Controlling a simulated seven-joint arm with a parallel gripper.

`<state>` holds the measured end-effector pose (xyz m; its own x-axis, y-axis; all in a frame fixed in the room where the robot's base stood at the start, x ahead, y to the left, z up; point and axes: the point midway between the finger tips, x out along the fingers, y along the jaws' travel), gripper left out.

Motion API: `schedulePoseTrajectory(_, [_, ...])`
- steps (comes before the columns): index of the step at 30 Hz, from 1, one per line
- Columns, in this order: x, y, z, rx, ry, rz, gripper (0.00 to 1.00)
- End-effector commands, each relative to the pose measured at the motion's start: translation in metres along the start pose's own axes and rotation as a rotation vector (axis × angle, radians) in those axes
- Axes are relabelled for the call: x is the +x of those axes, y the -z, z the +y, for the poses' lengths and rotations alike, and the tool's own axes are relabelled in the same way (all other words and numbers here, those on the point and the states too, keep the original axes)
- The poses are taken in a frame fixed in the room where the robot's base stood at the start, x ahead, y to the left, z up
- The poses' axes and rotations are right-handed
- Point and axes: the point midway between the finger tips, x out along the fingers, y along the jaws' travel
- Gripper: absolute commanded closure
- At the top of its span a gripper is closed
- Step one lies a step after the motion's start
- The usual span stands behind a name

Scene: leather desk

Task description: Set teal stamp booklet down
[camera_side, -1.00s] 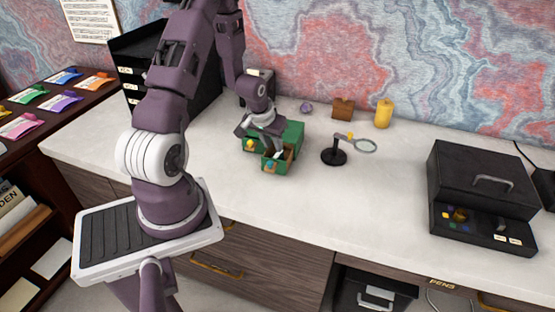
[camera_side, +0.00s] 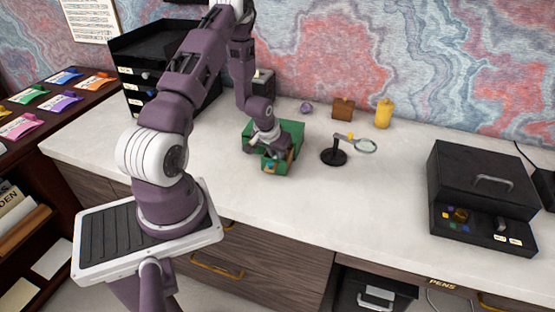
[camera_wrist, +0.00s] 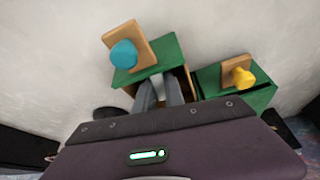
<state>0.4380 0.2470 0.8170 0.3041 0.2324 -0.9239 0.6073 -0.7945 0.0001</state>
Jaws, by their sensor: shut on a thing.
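A small green drawer box (camera_side: 291,131) stands on the pale desk; it also shows in the wrist view (camera_wrist: 234,97). Its drawer with the teal knob (camera_wrist: 124,54) is pulled out; the drawer with the yellow knob (camera_wrist: 243,77) looks shut. My gripper (camera_side: 270,149) is low over the open drawer. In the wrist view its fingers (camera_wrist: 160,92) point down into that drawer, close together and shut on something. The teal stamp booklet cannot be made out; the fingers and drawer walls hide what is held.
A magnifier on a black stand (camera_side: 334,156) is just right of the green box. A yellow bottle (camera_side: 383,114), a brown block (camera_side: 343,109) and a purple lump (camera_side: 306,107) stand behind. A black case (camera_side: 484,190) is at right. The desk between is clear.

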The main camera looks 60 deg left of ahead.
Motion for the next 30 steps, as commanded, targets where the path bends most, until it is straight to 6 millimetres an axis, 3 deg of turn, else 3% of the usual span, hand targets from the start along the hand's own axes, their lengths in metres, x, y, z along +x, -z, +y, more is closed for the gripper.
schedulePoseTrajectory(8, [-0.010, 0.005, 0.000, 0.000, 0.000, 0.003, 1.00])
schedulePoseTrajectory(18, [-0.068, 0.029, 0.000, 0.000, 0.000, 0.005, 1.00])
schedulePoseTrajectory(23, [-0.087, 0.038, 0.003, 0.006, -0.002, 0.003, 1.00])
schedulePoseTrajectory(26, [-0.087, 0.046, 0.023, 0.040, -0.015, 0.001, 1.00])
schedulePoseTrajectory(30, [-0.079, 0.059, 0.075, 0.122, -0.046, 0.001, 1.00])
